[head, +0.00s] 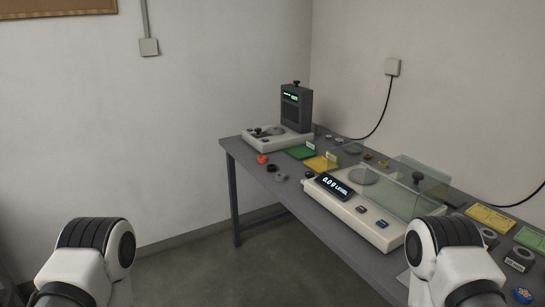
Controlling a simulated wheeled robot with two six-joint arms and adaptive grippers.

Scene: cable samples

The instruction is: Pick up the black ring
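A small black ring-like piece (272,168) lies near the left front edge of the grey table (234,146). It is too small to make out its hole clearly. A grey ring-like piece (281,177) lies just in front of it and an orange-red piece (262,159) just behind it. Another small dark piece (309,174) lies by the scale's left corner. Parts of both my arms show at the bottom left and bottom right, well away from the black ring. Neither gripper shows in the head view.
A scale (352,207) with a lit display and glass panels takes up the table's middle. A dark instrument (296,108) stands on a light base at the far end. Green (300,152) and yellow (319,163) mats lie between. Floor left of the table is clear.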

